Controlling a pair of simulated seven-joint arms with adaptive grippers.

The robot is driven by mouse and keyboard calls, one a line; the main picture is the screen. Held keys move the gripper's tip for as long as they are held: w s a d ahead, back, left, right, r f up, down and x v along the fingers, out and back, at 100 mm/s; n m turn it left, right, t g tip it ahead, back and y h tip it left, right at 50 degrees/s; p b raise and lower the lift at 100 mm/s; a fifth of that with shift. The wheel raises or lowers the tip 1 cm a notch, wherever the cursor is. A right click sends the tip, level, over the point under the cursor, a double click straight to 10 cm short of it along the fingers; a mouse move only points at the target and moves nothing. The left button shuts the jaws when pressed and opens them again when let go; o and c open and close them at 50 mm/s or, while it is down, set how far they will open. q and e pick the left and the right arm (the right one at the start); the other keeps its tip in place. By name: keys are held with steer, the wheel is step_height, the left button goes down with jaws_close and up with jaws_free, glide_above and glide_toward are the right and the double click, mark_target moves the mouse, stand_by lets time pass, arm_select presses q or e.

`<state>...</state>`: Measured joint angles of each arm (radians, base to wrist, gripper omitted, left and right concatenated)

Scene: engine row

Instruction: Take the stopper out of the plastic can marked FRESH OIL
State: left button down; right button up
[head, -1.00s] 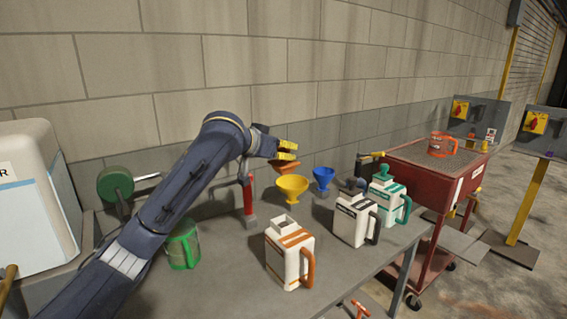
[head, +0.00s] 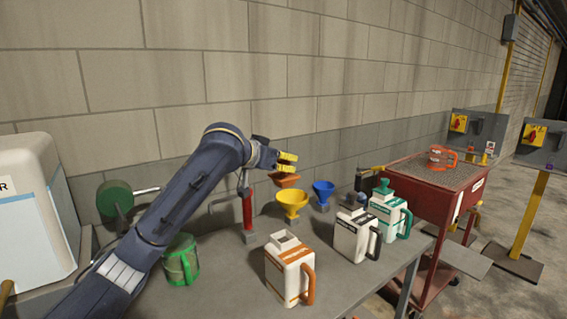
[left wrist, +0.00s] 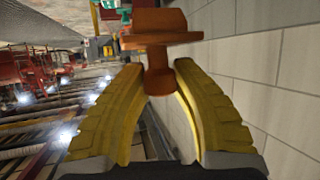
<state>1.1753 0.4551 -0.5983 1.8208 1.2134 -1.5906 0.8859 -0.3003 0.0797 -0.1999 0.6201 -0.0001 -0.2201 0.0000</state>
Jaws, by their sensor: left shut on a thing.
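My left gripper (head: 288,163) is up near the wall, above the back of the bench. Its yellow fingers are shut on an orange stopper (head: 285,180). In the left wrist view the stopper (left wrist: 158,45) has a wide flange and a narrow stem between the fingers. A white plastic can with orange bands and handle (head: 288,272) stands upright on the bench, its square neck open, apart from the gripper. Its label is too small to read. My right gripper is not in view.
A can with a black handle (head: 352,238) and a green-stoppered can (head: 388,215) stand to the right. Yellow (head: 292,200) and blue (head: 324,190) funnels stand behind. A green jug (head: 181,260) is left, a red cart (head: 420,190) right. The front bench between jug and orange-handled can is clear.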

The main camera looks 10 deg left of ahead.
arm_select(q)
steer(key=shift+r, duration=2.5)
